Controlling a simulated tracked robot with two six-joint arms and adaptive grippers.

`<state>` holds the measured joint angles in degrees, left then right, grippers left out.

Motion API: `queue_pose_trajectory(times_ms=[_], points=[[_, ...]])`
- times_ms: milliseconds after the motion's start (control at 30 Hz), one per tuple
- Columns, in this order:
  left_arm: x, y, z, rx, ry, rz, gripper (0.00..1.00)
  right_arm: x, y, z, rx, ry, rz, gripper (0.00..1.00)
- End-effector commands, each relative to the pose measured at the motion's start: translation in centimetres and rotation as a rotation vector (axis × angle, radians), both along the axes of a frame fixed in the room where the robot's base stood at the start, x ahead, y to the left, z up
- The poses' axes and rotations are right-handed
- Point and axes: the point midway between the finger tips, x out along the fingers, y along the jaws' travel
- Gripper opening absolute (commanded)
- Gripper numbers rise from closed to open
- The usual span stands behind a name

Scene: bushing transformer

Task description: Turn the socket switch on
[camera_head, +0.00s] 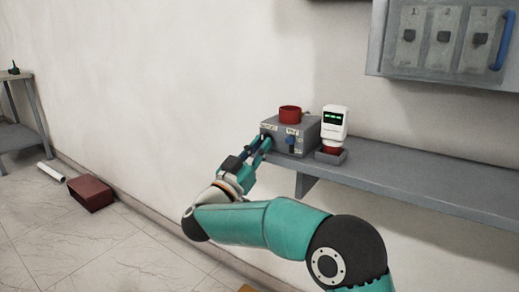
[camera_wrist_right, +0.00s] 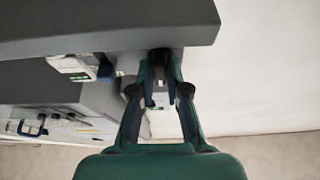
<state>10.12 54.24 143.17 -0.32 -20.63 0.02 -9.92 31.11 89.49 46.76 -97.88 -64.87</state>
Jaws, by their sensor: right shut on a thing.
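A grey control box (camera_head: 291,131) stands on the left end of the wall shelf. It has small labels on its front and a blue knob (camera_head: 291,140) on the right side of the front. My right gripper (camera_head: 264,145) is at the left part of the front, shut on a dark knob that its fingers mostly hide. The right wrist view shows the fingers (camera_wrist_right: 160,75) closed around this dark knob (camera_wrist_right: 160,55), with the blue knob (camera_wrist_right: 105,71) beside it. The label lettering is too small to read surely. My left gripper is not in view.
A red cylinder (camera_head: 290,115) sits on top of the box. A white device with a green display (camera_head: 334,120) stands just right of it on the grey shelf (camera_head: 430,178). A grey panel (camera_head: 440,42) hangs above. A dark red box (camera_head: 90,193) lies on the floor.

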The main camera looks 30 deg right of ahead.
Motion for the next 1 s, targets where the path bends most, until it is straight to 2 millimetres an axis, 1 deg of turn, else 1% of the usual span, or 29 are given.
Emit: queue_pose_trajectory(times_ms=[33, 233, 267, 300, 600, 733, 867, 1000], points=[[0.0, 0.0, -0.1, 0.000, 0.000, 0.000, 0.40, 0.1, 0.1, -0.5, 0.005, 0.008, 0.002, 0.00], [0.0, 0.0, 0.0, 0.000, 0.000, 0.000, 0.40, 0.1, 0.1, -0.5, 0.005, 0.008, 0.002, 0.00], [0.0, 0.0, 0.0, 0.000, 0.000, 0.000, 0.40, 0.1, 0.1, -0.5, 0.005, 0.008, 0.002, 0.19], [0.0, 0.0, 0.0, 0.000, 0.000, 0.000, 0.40, 0.1, 0.1, -0.4, 0.006, 0.008, 0.001, 0.25], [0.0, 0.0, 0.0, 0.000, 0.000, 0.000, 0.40, 0.0, 0.0, -0.2, 0.002, 0.003, 0.000, 0.25], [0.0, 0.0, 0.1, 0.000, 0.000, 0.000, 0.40, -0.2, 0.6, -0.4, 0.002, 0.003, 0.002, 0.25], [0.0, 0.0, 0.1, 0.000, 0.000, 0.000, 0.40, -0.7, 2.0, -1.0, 0.001, 0.004, 0.003, 0.25], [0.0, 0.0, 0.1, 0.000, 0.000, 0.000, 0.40, -1.6, 4.4, -2.1, 0.002, 0.006, 0.004, 0.25]])
